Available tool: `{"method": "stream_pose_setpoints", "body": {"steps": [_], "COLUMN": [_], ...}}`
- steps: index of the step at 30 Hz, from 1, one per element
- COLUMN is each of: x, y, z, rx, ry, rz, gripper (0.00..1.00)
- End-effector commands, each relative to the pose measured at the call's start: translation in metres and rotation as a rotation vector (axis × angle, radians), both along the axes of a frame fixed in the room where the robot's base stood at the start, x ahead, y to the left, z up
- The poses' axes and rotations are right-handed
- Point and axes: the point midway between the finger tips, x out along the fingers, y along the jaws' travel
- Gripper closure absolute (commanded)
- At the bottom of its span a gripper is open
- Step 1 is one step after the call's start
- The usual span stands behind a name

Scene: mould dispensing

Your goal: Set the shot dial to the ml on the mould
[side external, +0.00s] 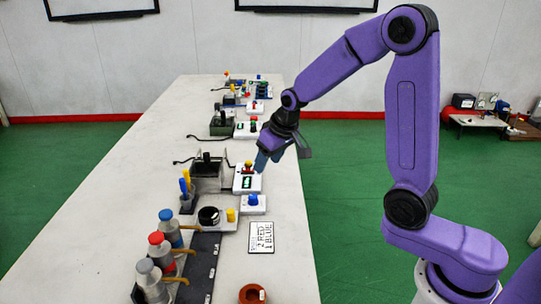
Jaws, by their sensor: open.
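My purple arm reaches in from the right. My gripper (263,161), with blue fingers, points down close to a white unit (245,185) with a dark, green-lit display and a red button on top. I cannot tell whether the fingers touch it. The gripper is open and seems empty. In front of that unit is a blue knob (253,200) on a white base. Left of it a black round part (208,216) and a yellow knob (231,215) sit on a white base. I cannot tell which part is the shot dial or the mould, and no ml marking is readable.
Bottles with grey (149,282), red (158,252) and blue (170,229) caps line a dark strip (203,262). A card (261,238) reads "2 RED 1 BLUE". A brown pot (252,294) stands in front. More devices (222,124) fill the back. The table's left side is clear.

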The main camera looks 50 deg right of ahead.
Motion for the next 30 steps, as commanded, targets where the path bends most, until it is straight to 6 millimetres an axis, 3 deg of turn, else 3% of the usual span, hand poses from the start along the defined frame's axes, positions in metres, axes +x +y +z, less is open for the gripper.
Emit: {"method": "stream_pose_setpoints", "body": {"steps": [6,18,23,30], "x": [-0.005,-0.004,0.013,0.048], "y": [0.0,0.0,0.0,0.002], "z": [0.013,0.014,0.016,0.021], "rx": [0.0,-0.004,-0.043,-0.124], "ry": [-0.002,0.005,0.064,0.233], "rz": [0.0,0.01,0.119,0.44], "gripper": [0.44,0.44,0.44,0.44]}}
